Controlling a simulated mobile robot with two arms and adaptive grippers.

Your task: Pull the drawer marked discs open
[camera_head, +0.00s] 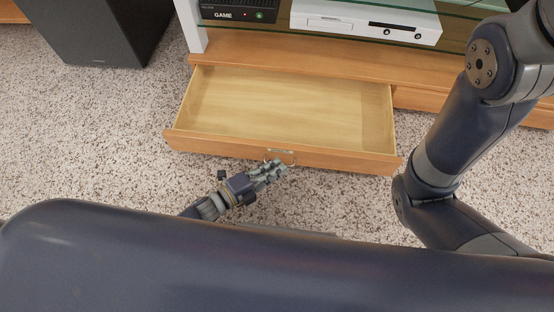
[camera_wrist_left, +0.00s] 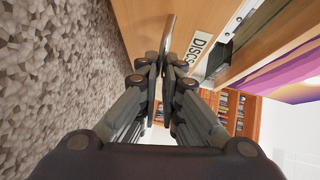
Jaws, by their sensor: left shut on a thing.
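The discs drawer (camera_head: 290,102) stands pulled out from the low wooden media unit in the head view, and its inside looks empty. Its wooden front (camera_head: 220,144) has a metal handle (camera_head: 280,152) near the middle. My left gripper (camera_head: 279,167) is at this handle, shut on it. In the left wrist view the fingers of my left gripper (camera_wrist_left: 160,68) close on the handle (camera_wrist_left: 168,35). A white label reading DISCS (camera_wrist_left: 199,52) shows beside the fingers there. My right arm is at the right of the head view, but its gripper is out of sight.
A glass shelf above the drawer holds a black box marked GAME (camera_head: 238,12) and a white player (camera_head: 365,20). A dark speaker (camera_head: 105,30) stands at the upper left. Speckled carpet (camera_head: 100,140) lies clear to the left of the drawer.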

